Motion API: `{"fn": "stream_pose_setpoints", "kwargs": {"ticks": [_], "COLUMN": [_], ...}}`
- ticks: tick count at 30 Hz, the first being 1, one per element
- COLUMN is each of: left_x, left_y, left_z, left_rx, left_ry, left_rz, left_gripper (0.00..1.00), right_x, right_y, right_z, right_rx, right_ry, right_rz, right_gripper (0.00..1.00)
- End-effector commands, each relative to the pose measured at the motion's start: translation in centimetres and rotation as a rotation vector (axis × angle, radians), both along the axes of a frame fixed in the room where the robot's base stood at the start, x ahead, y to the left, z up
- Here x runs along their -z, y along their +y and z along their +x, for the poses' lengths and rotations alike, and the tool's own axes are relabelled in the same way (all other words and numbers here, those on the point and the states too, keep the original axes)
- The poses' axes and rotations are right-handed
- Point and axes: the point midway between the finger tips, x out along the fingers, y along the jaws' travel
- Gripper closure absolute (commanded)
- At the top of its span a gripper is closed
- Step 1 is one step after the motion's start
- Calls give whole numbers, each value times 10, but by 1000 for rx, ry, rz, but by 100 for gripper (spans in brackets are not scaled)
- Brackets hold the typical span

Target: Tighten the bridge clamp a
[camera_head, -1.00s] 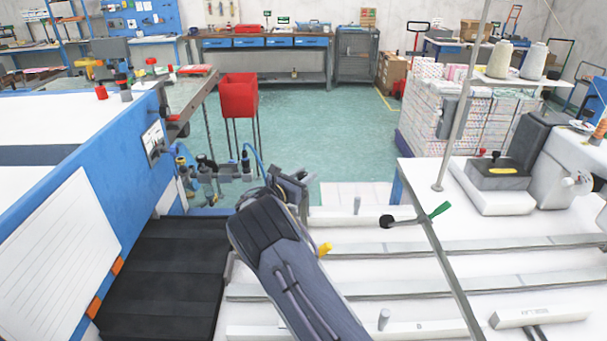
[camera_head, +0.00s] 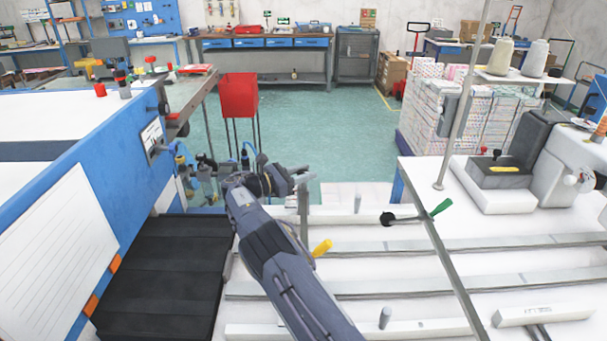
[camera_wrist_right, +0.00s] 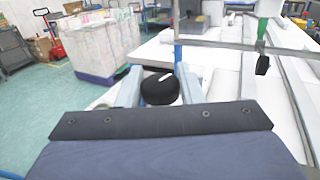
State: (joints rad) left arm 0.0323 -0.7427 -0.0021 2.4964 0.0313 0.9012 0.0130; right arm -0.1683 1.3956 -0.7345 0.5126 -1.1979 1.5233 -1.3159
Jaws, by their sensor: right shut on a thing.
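A yellow handle (camera_head: 321,247) sticks out beside my right forearm above the white bed in the head view. A black round knob (camera_wrist_right: 160,88) sits between the two grey fingers of my right gripper (camera_wrist_right: 158,74) in the right wrist view. My right gripper (camera_head: 299,178) is shut on this knob; in the head view my arm hides the knob. A similar lever with a green handle (camera_head: 441,208) and black knob (camera_head: 388,219) lies to the right. No letter marks show, so I cannot tell which is clamp a. My left gripper is out of view.
A thin metal pole (camera_head: 461,110) stands on the white bed at the right, near a sewing machine head (camera_head: 555,165). Raised rails (camera_head: 450,247) cross the bed. A blue machine side (camera_head: 110,210) and black panel (camera_head: 160,270) lie to the left.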

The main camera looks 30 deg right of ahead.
Motion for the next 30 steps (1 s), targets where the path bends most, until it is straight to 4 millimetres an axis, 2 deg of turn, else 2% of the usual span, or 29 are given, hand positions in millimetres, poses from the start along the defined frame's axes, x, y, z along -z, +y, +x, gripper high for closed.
{"fn": "stream_pose_setpoints", "kwargs": {"ticks": [8,9,13,23,26,30], "left_x": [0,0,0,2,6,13], "left_y": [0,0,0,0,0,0], "left_z": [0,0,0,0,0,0], "left_rx": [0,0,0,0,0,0], "left_ry": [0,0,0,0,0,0], "left_rz": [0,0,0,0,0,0], "left_gripper": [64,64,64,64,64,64], "right_x": [-1,-1,-1,0,2,3], "right_y": [0,0,0,4,15,40], "right_z": [0,0,0,1,2,3], "right_rx": [-1,-1,-1,-2,-4,-4], "right_ry": [0,0,0,-1,-1,-2], "right_rz": [-3,-3,-2,-2,-2,-2], "right_gripper": [89,64,47,46,46,46]}}
